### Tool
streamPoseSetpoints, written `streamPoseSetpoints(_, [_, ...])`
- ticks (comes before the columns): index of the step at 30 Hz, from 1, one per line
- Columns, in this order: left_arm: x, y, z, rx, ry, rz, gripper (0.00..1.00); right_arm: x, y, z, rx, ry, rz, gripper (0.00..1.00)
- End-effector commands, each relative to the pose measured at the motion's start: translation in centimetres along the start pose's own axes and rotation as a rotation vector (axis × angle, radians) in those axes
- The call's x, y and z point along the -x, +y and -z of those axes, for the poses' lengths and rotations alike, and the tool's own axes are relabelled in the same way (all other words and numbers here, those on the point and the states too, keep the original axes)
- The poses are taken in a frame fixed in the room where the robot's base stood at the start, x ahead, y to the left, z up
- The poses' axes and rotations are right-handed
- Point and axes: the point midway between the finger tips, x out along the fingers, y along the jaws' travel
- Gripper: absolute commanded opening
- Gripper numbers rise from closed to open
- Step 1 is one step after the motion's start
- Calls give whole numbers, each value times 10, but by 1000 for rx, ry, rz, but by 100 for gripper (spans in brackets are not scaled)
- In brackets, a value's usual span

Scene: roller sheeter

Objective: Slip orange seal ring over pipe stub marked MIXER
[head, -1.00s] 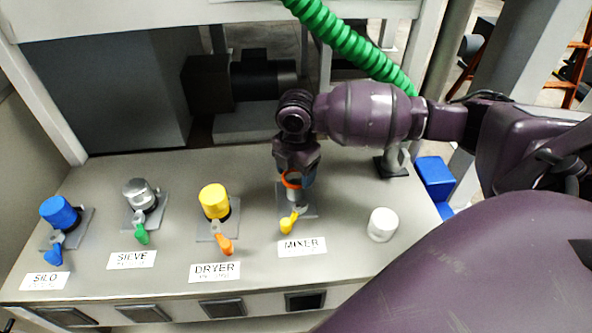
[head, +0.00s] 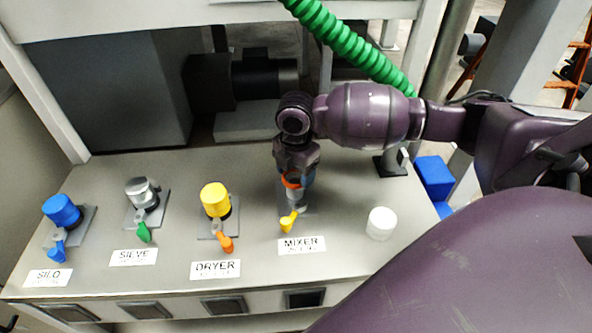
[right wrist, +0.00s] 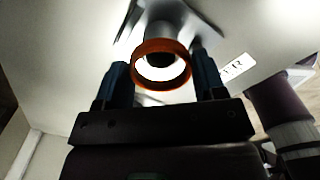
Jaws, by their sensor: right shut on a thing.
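The orange seal ring (head: 291,180) is held between the fingers of my right gripper (head: 293,176), directly above the MIXER pipe stub (head: 295,198). In the right wrist view the ring (right wrist: 161,64) sits between the two fingertips of the right gripper (right wrist: 163,75), with the grey stub (right wrist: 172,32) just beyond it. The stub's end shows through the ring's opening. I cannot tell whether the ring touches the stub's rim. The MIXER label (head: 301,246) lies in front of the yellow valve handle (head: 288,221). My left gripper is not in view.
The SILO stub with a blue cap (head: 62,211), the silver SIEVE stub (head: 141,192) and the yellow-capped DRYER stub (head: 215,199) stand to the left. A white cylinder (head: 381,223) stands to the right. A green hose (head: 345,38) hangs behind.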

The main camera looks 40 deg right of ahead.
Motion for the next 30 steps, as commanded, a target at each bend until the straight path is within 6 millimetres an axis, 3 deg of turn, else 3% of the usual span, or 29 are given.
streamPoseSetpoints(16, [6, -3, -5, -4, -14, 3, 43, -1, 0, 0, 1, 0, 0, 42])
streamPoseSetpoints(30, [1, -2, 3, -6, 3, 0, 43, -9, 0, 0, 0, 0, 0, 42])
